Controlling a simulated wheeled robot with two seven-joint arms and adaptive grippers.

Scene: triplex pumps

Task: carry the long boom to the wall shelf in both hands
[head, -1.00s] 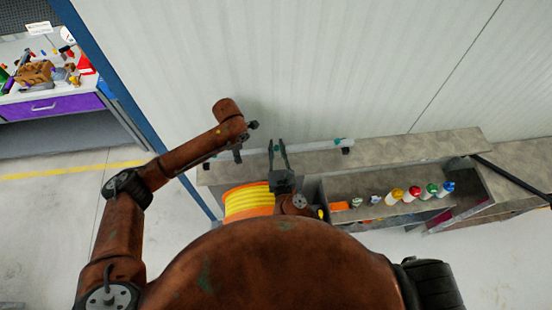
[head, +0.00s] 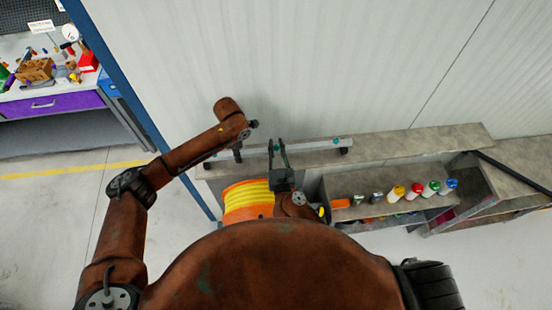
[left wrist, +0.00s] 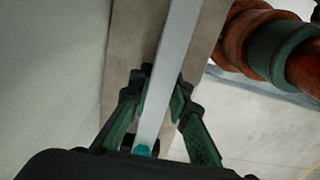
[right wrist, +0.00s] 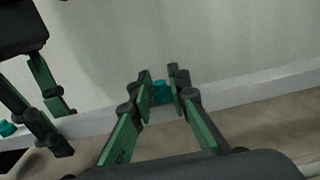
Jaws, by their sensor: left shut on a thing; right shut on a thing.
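The long boom (head: 310,147) is a pale grey bar with teal marks and dark end pieces. It lies lengthwise over the grey-beige top of the wall shelf (head: 410,146), close to the wall. I cannot tell whether it touches the shelf. My left gripper (head: 238,154) is shut on the boom near its left end. The left wrist view shows its fingers (left wrist: 157,105) on both sides of the bar. My right gripper (head: 277,148) is shut on the boom nearer its middle, at a teal mark. The right wrist view shows its fingers (right wrist: 160,92) there.
Below the shelf top are an orange-yellow hose reel (head: 247,198) and a compartment with several colour-capped bottles (head: 414,192). A pale ribbed wall (head: 320,60) rises behind. A workbench with a purple drawer (head: 55,106) stands far left. Shelf top right of the boom is clear.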

